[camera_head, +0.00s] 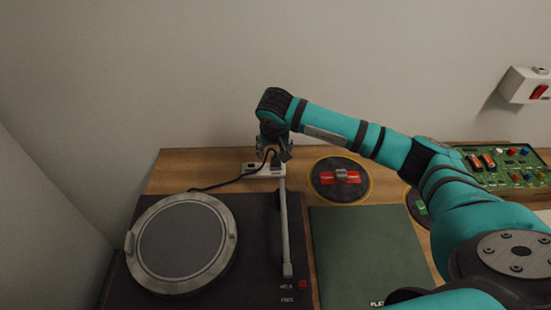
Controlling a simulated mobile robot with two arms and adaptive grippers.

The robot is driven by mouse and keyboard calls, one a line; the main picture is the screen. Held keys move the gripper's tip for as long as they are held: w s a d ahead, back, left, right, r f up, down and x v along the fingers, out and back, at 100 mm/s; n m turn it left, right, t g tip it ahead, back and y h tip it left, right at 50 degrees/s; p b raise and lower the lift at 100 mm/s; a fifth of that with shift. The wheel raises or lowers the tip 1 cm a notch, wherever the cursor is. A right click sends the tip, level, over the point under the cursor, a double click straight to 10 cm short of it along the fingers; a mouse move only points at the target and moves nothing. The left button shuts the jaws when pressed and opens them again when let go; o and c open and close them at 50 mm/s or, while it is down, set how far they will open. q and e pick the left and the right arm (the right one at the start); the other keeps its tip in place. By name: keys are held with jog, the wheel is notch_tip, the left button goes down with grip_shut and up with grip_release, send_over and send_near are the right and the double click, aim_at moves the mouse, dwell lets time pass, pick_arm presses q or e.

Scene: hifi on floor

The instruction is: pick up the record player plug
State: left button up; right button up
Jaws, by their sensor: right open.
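The record player (258,245) is dark with a round grey platter (185,243) and a pale tonearm (287,230), at the lower left of the head view. A black cable (225,183) runs from behind it to a white power strip (252,170). A dark plug (275,160) seems to sit upright at the strip, partly hidden by my gripper. My right gripper (274,156) points down over the strip with its fingers open, around or just above the plug; I cannot tell which. My left gripper is not in view.
A round black mat with a red item (340,177) lies right of the strip. A green board (370,248) lies in front of it. A green circuit board (500,167) is at the far right, below a white wall box with a red switch (527,87). The wall is close behind.

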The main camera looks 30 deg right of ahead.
aim_at(275, 157)
jog(key=shift+w+d+f, duration=0.1)
jog(key=shift+w+f, duration=0.1)
jog(key=shift+f, duration=0.35)
jog(key=shift+f+p, duration=0.3)
jog(key=x, duration=0.2)
jog(key=p+x, duration=0.1)
jog(key=shift+w+d+f, duration=0.15)
jog(key=shift+d+f, duration=0.15)
jog(key=shift+w+d+f, duration=0.1)
jog(key=shift+w+f, duration=0.1)
jog(key=shift+f, duration=0.2)
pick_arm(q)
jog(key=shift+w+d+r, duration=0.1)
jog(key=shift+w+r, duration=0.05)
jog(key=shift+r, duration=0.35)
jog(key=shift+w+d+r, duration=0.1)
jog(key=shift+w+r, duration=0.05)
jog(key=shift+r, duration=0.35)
pick_arm(e)
grip_shut()
